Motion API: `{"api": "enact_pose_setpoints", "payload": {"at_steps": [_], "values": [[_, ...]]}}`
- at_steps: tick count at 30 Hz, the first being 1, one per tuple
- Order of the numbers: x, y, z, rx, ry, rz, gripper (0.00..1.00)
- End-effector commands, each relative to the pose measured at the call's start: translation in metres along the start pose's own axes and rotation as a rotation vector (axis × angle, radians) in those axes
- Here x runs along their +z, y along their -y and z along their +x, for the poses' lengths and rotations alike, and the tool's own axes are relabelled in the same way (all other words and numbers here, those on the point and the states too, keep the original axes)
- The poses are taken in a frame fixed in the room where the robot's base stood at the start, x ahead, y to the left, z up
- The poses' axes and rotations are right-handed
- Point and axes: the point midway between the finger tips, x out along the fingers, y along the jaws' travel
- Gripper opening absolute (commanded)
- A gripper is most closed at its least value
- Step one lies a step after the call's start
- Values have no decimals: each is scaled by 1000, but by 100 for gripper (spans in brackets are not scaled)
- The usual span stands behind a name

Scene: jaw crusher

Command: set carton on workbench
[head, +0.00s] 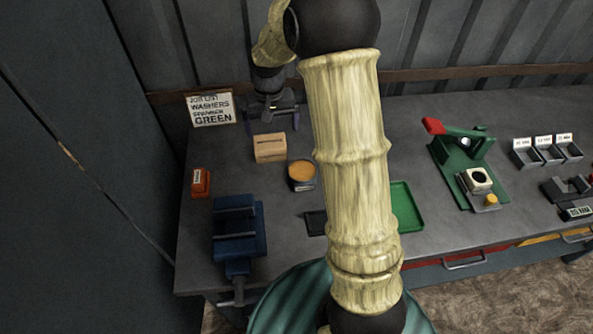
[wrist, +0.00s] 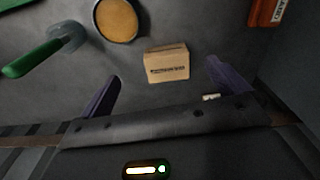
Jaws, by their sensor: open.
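The carton (head: 270,148) is a small tan box standing on the dark grey workbench (head: 275,210), towards the back left. In the wrist view the carton (wrist: 166,63) shows a dark printed strip and lies just beyond the fingertips, between their lines. My gripper (head: 270,115) is above the bench just behind the carton. In the wrist view my gripper (wrist: 160,85) has its two purple fingers spread wide with nothing between them. The carton and the fingers look apart.
A round tin with a tan top (head: 302,175) stands close to the carton. A blue vise (head: 238,228) and a red box (head: 201,182) are to the left. A job list sign (head: 211,108) stands at the back. A green tray (head: 403,205) is partly behind my arm.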

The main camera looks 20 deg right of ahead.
Motion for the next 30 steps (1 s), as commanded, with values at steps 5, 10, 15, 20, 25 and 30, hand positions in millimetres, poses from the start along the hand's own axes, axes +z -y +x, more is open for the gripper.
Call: {"api": "enact_pose_setpoints", "payload": {"at_steps": [5, 10, 15, 20, 25, 30], "values": [[61, -8, -21, -3, -54, -45, 100], [124, -17, -31, -8, -104, -82, 100], [180, -25, -34, -13, -148, -108, 100], [201, -28, -33, -15, -164, -119, 100], [202, -28, -32, -15, -164, -119, 100], [201, -28, -32, -15, -163, -119, 100]]}}
